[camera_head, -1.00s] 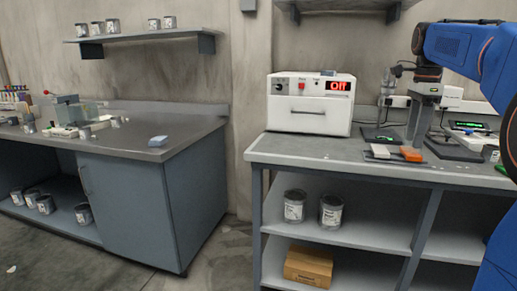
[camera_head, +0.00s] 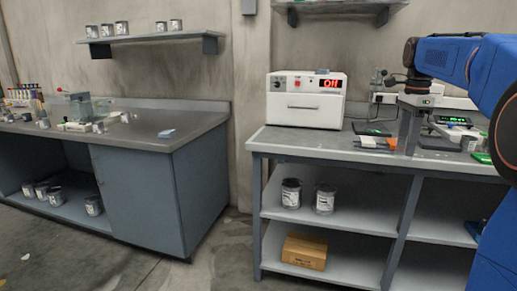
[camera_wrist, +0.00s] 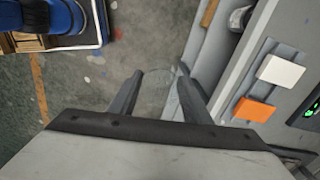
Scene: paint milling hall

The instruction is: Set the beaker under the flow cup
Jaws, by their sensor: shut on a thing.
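A clear glass beaker (camera_wrist: 157,86) shows faintly between the two dark fingers in the wrist view. My gripper (camera_wrist: 161,82) is shut on it, and the floor and bench edge show through and behind it. In the head view my gripper (camera_head: 408,130) hangs in front of the right bench, and the beaker cannot be made out there. I cannot pick out the flow cup for certain. Small apparatus (camera_head: 80,104) with a clear, box-like part stands on the left bench, too small to identify.
The right bench (camera_head: 285,140) carries a white oven (camera_head: 305,100) reading "Off", a white block (camera_wrist: 281,71) and an orange block (camera_wrist: 254,109). Cans and a cardboard box (camera_head: 304,251) sit on its shelves.

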